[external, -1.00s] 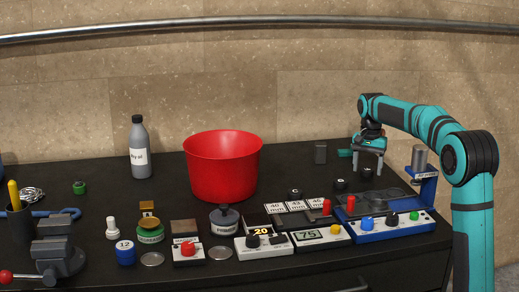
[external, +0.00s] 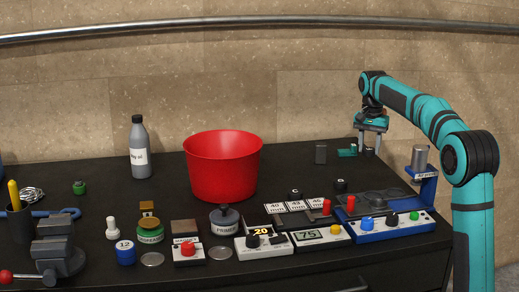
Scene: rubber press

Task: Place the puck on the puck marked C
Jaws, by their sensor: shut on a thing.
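My gripper (external: 369,153) is at the back right of the bench, pointing down. It is shut on a small dark puck (external: 368,152), held above the bench top. Two other dark pucks with small white marks show: one puck (external: 340,185) in front and to the left of my gripper, one puck (external: 295,194) further left, by the white numbered tiles. The letters are too small to read, so I cannot tell which is marked C.
A teal block (external: 347,153) and a dark grey block (external: 321,154) stand left of my gripper. A blue press (external: 428,185) stands at front right. A large red bucket (external: 222,170) and a grey bottle (external: 139,150) are further left.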

